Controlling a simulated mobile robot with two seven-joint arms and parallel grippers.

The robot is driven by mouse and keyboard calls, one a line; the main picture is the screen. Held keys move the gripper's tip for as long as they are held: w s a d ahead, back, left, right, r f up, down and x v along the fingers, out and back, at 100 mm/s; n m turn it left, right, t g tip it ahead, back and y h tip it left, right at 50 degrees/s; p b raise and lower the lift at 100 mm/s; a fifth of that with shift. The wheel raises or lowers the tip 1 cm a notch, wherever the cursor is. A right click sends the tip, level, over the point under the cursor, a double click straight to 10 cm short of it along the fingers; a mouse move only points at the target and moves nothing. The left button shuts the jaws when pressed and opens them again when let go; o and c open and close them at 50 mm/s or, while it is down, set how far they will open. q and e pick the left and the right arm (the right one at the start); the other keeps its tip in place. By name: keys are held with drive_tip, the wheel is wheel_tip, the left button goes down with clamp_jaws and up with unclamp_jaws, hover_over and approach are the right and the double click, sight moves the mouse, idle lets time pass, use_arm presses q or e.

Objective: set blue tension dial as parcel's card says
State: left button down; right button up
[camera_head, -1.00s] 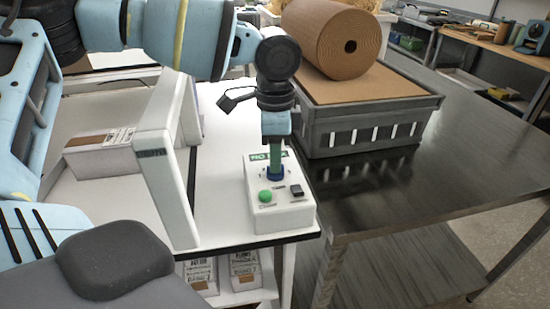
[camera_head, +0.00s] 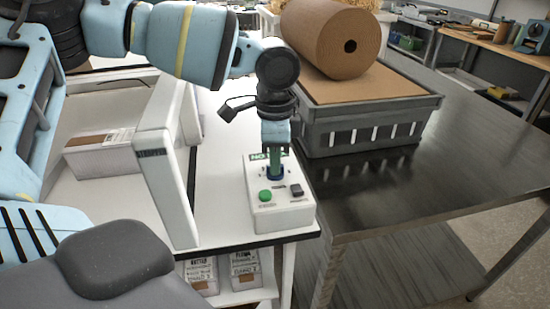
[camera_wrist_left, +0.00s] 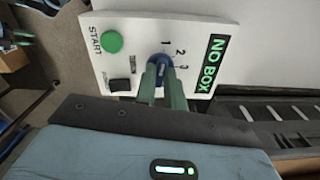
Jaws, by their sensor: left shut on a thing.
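The blue tension dial (camera_head: 275,171) sits on the top of a white control box (camera_head: 285,217) at the table's right end. My left gripper (camera_head: 275,160) points down and is shut on the dial. In the left wrist view the green fingers of my left gripper (camera_wrist_left: 165,85) close around the blue dial (camera_wrist_left: 161,64), beside the marks 1, 2 and 3; its exact setting is partly hidden. The box also has a green START button, a black button and a sign reading NO BOX (camera_wrist_left: 213,63). A parcel (camera_head: 100,153) lies on the left, its card too small to read.
A white strapper arch (camera_head: 165,185) stands between the parcel and the control box. A grey crate (camera_head: 375,125) with a large brown paper roll (camera_head: 330,35) stands behind right. The dark table (camera_head: 450,160) at right is largely clear. Labelled boxes (camera_head: 245,268) sit on the shelf below.

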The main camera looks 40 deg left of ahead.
use_arm(q)
drive_tip(key=m, duration=0.6)
drive_tip(key=shift+m+b, duration=0.4)
drive_tip(key=m, duration=0.4)
drive_tip(key=shift+m, duration=2.4)
drive_tip(key=c, duration=1.5)
unclamp_jaws()
